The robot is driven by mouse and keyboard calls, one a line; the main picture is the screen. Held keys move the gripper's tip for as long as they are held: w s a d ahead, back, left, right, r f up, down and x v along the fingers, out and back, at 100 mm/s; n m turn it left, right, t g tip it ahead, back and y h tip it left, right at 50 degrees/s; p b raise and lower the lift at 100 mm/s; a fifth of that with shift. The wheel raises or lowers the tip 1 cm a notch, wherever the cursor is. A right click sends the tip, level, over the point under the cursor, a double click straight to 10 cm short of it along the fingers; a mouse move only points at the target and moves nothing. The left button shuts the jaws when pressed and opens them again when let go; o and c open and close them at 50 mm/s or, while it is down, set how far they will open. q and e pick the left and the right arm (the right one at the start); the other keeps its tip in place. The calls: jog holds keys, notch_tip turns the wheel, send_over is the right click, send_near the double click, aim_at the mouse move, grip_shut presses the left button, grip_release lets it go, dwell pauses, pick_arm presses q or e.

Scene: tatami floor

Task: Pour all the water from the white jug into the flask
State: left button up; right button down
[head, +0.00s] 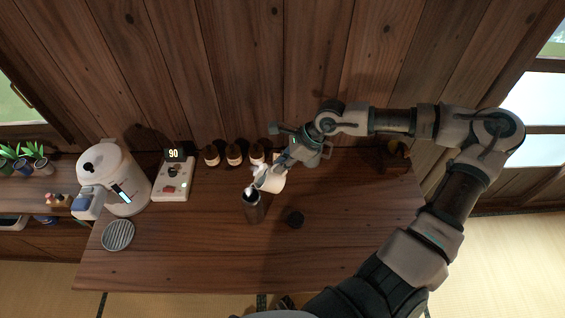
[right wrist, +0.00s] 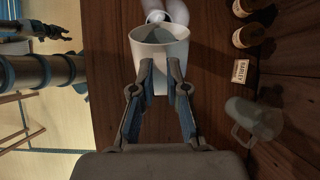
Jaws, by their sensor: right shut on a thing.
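The white jug (head: 269,181) is held by my right gripper (head: 286,162), tilted with its lip toward the lower left, just over the flask. My right gripper (right wrist: 160,85) is shut on the jug (right wrist: 160,38) in the right wrist view. The dark flask (head: 254,209) stands upright on the table. Pale blobs that look like water show at its mouth, by the jug's lip. How much water is left inside the jug cannot be seen.
Several brown bottles (head: 233,154) stand at the back. A scale-like device reading 90 (head: 173,180), a white kettle-like dispenser (head: 122,178) and a round grille (head: 117,235) are at left.

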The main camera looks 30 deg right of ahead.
jog(key=shift+w+a+r+g+h+p, duration=0.5)
jog(key=shift+a+r+h+p, duration=0.25)
jog(key=shift+p, duration=0.55)
dwell(1.6)
jog(key=shift+w+a+r+g+h, duration=0.15)
jog(key=shift+w+a+g+h, duration=0.15)
jog(key=shift+a+h, duration=0.25)
dwell(0.8)
jog(key=shift+w+a+r+g+h, duration=0.25)
jog(key=shift+a+r+g+h, duration=0.05)
jog(key=shift+a+h, duration=0.2)
dwell(0.8)
